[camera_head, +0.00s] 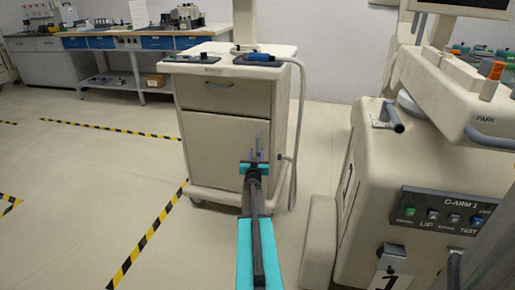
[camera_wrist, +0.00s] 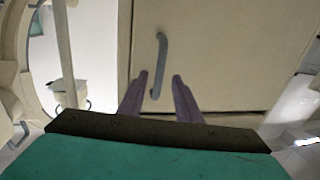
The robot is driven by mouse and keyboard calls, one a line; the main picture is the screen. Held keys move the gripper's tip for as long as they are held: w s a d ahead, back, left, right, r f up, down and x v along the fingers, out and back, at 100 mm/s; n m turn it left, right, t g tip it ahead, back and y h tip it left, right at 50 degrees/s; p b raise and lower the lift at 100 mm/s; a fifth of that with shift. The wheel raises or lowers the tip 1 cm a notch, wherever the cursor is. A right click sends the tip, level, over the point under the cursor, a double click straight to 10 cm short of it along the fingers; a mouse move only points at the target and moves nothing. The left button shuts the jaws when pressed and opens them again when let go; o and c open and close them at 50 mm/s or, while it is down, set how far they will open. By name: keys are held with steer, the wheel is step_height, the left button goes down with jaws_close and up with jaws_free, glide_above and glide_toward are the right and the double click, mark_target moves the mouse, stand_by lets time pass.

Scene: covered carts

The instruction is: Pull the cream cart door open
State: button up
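The cream cart (camera_head: 212,122) stands upright in the middle of the head view, with its door (camera_head: 215,155) below a drawer. The door appears shut. In the wrist view the door (camera_wrist: 235,60) fills the upper right, and a grey curved handle (camera_wrist: 161,50) sits near its left edge. My gripper (camera_head: 255,145) is in front of the door's right side. In the wrist view my gripper (camera_wrist: 160,75) is open, its two purple fingers apart. The handle's lower part shows between them, touching neither visibly. In the head view the handle cannot be made out near my gripper.
A C-arm machine (camera_head: 405,190) stands close on the right. A grey hose (camera_head: 299,100) hangs down the cart's right side. A workbench (camera_head: 135,42) is at the back left. The floor (camera_head: 90,165) left of the cart is clear, with striped tape.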

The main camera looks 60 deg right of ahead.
mark_target(257, 147)
steer(key=shift+b+x, duration=0.35)
steer(key=shift+x, duration=2.5)
jaws_close()
steer(key=shift+w, duration=0.1)
